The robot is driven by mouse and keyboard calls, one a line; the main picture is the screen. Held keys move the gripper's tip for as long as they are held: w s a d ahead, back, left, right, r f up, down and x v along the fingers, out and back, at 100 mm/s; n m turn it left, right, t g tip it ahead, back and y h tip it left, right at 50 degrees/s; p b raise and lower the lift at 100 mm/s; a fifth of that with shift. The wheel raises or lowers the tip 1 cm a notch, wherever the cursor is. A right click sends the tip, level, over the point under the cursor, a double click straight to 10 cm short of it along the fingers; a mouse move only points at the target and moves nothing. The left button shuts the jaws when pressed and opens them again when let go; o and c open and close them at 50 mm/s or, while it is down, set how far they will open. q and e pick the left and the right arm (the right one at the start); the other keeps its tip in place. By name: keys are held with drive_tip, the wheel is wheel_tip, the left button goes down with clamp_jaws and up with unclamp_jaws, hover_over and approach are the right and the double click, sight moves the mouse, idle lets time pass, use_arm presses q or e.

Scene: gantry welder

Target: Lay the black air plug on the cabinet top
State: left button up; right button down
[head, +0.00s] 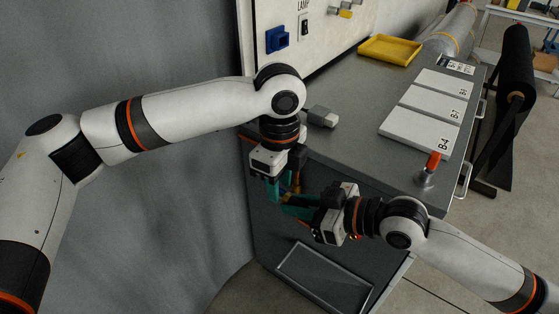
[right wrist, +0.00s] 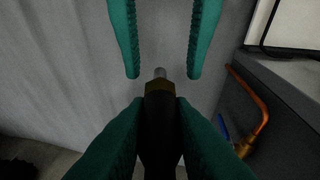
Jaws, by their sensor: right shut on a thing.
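The black air plug (right wrist: 160,125), with a brass collar and a thin metal tip, is in the right wrist view. My right gripper (right wrist: 162,104) is shut around its black body. My left gripper (right wrist: 163,74) is open, its two teal fingers apart on either side beyond the plug's tip, not touching it. In the head view my left gripper (head: 273,187) points down and my right gripper (head: 297,204) points left, close together at the cabinet's left front corner, below its top. The plug is mostly hidden there. The grey cabinet top (head: 357,112) lies behind and above them.
White labelled panels (head: 420,130), a yellow tray (head: 390,50), an orange-capped piece (head: 430,168) and a small grey block (head: 321,117) are on the top. A copper pipe (right wrist: 262,105) runs along the cabinet side. Bare top lies between block and panels.

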use_arm(q)
drive_tip(key=shift+f, duration=1)
clamp_jaws()
use_arm(e)
drive_tip(key=c, duration=1.2)
unclamp_jaws()
drive_tip(key=shift+d, duration=0.1)
